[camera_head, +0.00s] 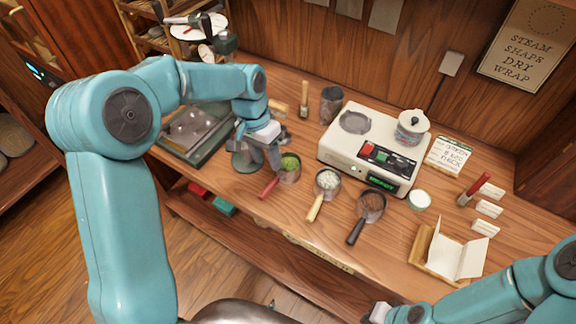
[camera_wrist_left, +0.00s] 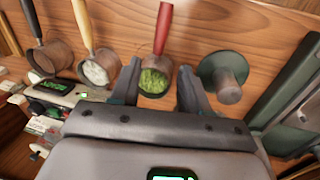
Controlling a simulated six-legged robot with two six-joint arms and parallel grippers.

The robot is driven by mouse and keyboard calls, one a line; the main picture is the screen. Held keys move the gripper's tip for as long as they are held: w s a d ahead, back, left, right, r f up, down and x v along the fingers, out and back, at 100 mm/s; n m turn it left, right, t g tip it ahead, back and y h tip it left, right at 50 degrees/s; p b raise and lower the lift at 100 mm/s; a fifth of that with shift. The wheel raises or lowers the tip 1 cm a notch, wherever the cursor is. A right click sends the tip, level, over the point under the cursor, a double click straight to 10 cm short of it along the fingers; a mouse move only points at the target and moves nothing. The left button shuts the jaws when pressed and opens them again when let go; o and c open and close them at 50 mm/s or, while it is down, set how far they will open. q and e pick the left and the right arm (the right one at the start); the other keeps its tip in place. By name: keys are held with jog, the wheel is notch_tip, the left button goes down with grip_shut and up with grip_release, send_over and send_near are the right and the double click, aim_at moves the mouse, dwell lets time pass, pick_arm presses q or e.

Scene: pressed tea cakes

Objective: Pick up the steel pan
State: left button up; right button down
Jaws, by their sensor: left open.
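Three small metal pans stand in a row on the wooden counter; I cannot tell which one the task calls the steel pan. One has a red handle and green leaves (camera_head: 289,168), one a cream handle and white pieces (camera_head: 327,182), one a black handle and brown contents (camera_head: 371,206). My left gripper (camera_head: 273,158) is open at the far-left side of the red-handled pan. In the left wrist view, that pan (camera_wrist_left: 155,82) shows between the open fingers (camera_wrist_left: 157,92); contact is unclear. My right gripper (camera_head: 377,313) is at the bottom edge, its jaws unclear.
A green round-based piece (camera_head: 243,160) stands close left of the left gripper, beside a dark-framed tray (camera_head: 185,153). A wooden holder with paper (camera_head: 432,262) is at front right.

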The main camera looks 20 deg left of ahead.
aim_at(273, 180)
pick_arm(q)
jog(key=f, duration=0.2)
jog(key=s+f, duration=0.1)
jog(key=f, duration=0.1)
jog(key=shift+d, duration=0.4)
jog(key=shift+f, duration=0.15)
jog(key=f+p, duration=0.1)
jog(key=f, duration=0.1)
jog(key=d+f+p, duration=0.1)
jog(key=f, duration=0.1)
jog(key=shift+w+d+f, duration=0.1)
jog(key=shift+w+f, duration=0.05)
jog(key=shift+f, duration=0.45)
jog(key=shift+w+d, duration=0.1)
jog(key=c, duration=0.8)
grip_shut()
pick_arm(e)
jog(key=shift+s+d+r, duration=0.1)
jog(key=shift+s+r, duration=0.1)
jog(key=shift+r, duration=0.4)
jog(key=shift+s+r, duration=0.15)
jog(key=shift+r, duration=0.4)
